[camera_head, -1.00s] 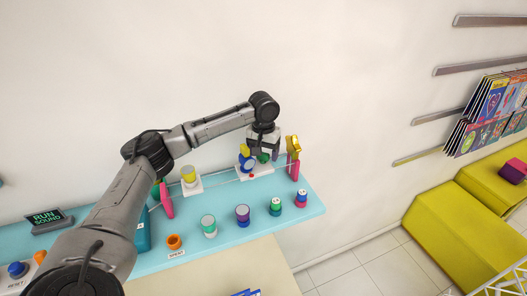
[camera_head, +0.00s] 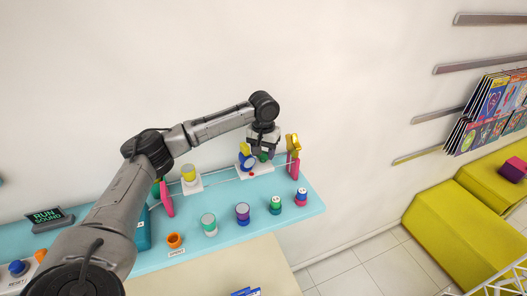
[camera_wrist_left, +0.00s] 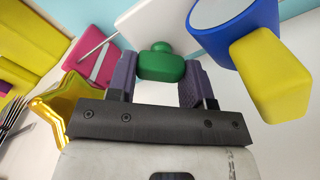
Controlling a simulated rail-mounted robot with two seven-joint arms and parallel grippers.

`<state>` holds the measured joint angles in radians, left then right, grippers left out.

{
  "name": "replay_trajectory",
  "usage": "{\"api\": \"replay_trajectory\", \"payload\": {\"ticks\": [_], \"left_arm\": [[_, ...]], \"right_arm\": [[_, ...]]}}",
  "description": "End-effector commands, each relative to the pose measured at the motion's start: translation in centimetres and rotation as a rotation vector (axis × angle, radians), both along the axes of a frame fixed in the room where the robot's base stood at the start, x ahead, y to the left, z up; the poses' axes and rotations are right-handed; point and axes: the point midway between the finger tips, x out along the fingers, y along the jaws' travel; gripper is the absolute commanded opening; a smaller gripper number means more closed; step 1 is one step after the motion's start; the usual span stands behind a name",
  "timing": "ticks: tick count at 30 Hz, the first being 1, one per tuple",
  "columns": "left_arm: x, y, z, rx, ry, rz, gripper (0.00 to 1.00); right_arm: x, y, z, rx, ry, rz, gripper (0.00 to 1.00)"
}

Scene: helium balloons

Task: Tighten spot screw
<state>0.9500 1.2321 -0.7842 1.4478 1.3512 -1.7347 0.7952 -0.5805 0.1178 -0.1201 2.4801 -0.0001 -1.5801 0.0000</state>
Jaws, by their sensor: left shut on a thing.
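My left gripper (camera_head: 263,147) is shut on a green screw knob (camera_wrist_left: 160,64), which sits between its two purple-grey finger pads. In the head view the knob (camera_head: 264,157) shows below the fingers and is partly hidden. Right beside it is a blue-and-yellow spot lamp (camera_head: 246,161) on a white block (camera_head: 244,172). In the left wrist view the blue lamp body (camera_wrist_left: 240,42) and its yellow part (camera_wrist_left: 270,75) are close to the right finger. The knob's seat is mostly hidden. My right gripper is not in view.
A rail runs between two pink posts (camera_head: 166,199) (camera_head: 292,166). A gold star (camera_head: 292,143) is close to the gripper's right. A yellow-topped lamp (camera_head: 188,175) stands farther left. Several coloured round pieces and an orange cup (camera_head: 174,240) line the front of the turquoise shelf (camera_head: 200,258).

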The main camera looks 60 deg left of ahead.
Motion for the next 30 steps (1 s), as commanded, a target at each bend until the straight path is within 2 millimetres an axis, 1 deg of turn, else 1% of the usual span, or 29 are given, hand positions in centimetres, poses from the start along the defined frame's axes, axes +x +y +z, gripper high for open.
{"api": "replay_trajectory", "payload": {"ticks": [5, 8, 21, 30], "left_arm": [[0.0, -0.04, -0.03, -0.001, 0.001, -0.039, 0.23], [0.03, -0.07, -0.03, -0.001, 0.0, -0.092, 0.23], [0.09, -0.22, -0.02, -0.001, 0.0, -0.457, 0.23], [0.11, -0.35, -0.01, -0.001, 0.0, -0.667, 0.23]], "right_arm": [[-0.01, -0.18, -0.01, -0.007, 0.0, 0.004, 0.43], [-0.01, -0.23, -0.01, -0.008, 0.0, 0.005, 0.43], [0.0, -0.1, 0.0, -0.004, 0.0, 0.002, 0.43], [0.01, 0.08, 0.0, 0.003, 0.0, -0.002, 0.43]]}}
